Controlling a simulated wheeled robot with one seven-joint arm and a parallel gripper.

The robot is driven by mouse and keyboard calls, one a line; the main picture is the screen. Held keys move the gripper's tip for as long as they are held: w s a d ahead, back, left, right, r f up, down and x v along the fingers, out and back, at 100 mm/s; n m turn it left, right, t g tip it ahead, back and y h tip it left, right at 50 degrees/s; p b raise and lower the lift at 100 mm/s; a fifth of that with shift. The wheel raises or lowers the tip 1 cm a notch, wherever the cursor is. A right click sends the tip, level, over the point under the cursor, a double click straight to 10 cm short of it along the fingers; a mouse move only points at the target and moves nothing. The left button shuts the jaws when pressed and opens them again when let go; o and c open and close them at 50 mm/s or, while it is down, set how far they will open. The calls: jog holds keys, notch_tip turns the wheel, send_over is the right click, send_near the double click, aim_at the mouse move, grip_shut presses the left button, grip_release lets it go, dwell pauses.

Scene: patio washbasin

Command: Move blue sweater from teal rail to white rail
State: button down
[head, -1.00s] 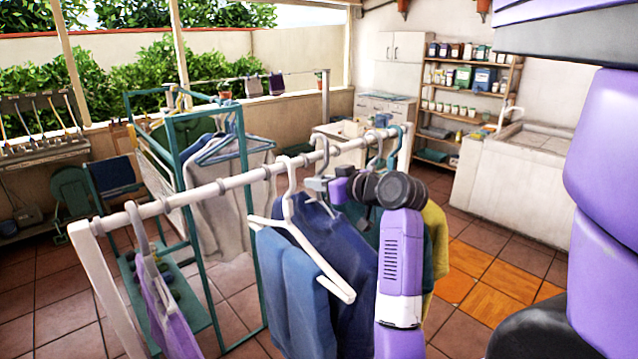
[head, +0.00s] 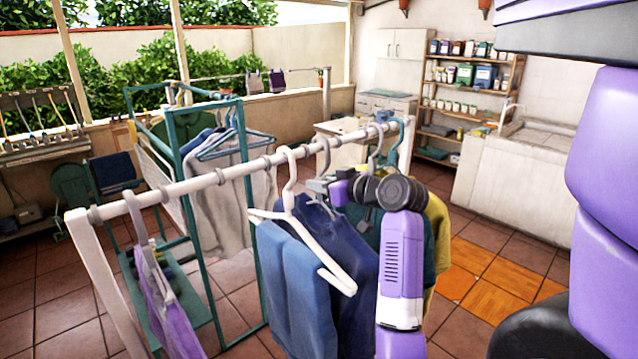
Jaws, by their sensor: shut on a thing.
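The white rail (head: 233,172) runs from the near left to the back right. A dark blue sweater (head: 352,248) hangs at it below my gripper (head: 319,185). My gripper is shut at the sweater's hanger, close under the rail. A grey hook (head: 324,150) shows at the rail above the fingers; whether it rests on the rail is hard to tell. My wrist hides part of the sweater and the hanger. The teal rail (head: 207,106) stands behind at the left, with pale grey and green garments on it.
A lighter blue garment (head: 288,285) on a white hanger (head: 292,205) hangs just left of the sweater. A purple garment (head: 170,310) hangs at the rail's near end. A yellow garment (head: 436,235) hangs behind my wrist. Floor is open around the orange tiles (head: 490,305).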

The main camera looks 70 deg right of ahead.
jog(key=shift+r, duration=0.1)
jog(key=c, duration=1.3)
grip_release()
jog(key=shift+s+a+p, duration=0.3)
jog(key=shift+s+a, duration=0.75)
jog(key=shift+s, duration=0.65)
jog(key=shift+s+a+p, duration=0.25)
jog(key=shift+s+a, duration=0.8)
jog(key=shift+s, duration=0.7)
jog(key=shift+s+a+p, duration=0.3)
jog(key=shift+s+a, duration=0.75)
jog(key=shift+s, duration=0.65)
